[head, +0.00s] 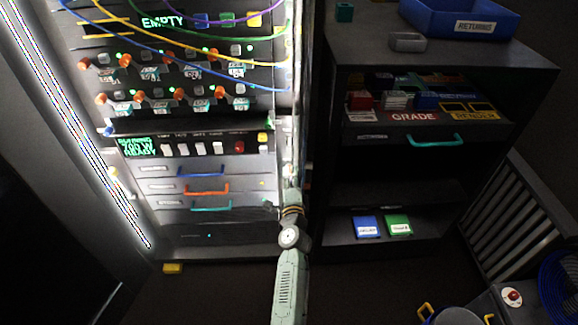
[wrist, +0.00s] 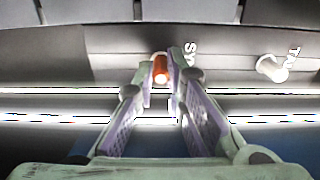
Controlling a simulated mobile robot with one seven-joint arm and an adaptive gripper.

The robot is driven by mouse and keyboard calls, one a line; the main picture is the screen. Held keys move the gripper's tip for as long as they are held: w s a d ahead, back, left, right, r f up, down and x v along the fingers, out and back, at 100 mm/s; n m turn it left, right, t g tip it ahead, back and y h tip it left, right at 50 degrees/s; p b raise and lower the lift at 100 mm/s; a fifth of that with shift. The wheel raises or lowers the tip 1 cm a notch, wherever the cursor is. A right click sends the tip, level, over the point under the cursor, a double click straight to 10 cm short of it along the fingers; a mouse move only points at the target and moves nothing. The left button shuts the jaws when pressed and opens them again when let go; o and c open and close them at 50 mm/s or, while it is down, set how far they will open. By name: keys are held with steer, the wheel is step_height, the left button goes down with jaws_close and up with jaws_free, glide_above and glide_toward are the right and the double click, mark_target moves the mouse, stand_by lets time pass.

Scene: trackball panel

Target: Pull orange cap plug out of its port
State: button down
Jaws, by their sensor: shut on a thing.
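In the wrist view, the orange cap plug (wrist: 160,68) stands upright between the fingertips of my gripper (wrist: 161,76), with a bright spot on its near end. The fingers are closed around it, one on each side. It is set against a dark grey strip, and its base is hidden, so I cannot tell how deep it sits in its port. In the head view, my arm reaches up along the panel's right edge, and I cannot make out the fingers or the held cap there.
In the wrist view, a white plug (wrist: 271,68) sits to the right beside partly cut-off lettering. In the head view, the panel carries several orange knobs, hanging cables and a row of white switches (head: 190,149). A dark shelf (head: 440,60) with a blue tray (head: 425,22) stands right.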

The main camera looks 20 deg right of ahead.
steer(key=shift+v, duration=2.2)
steer(key=shift+s+b, duration=0.1)
steer(key=shift+b, duration=0.2)
steer(key=b+v, duration=0.2)
steer(key=v, duration=0.6)
steer(key=shift+s, duration=0.4)
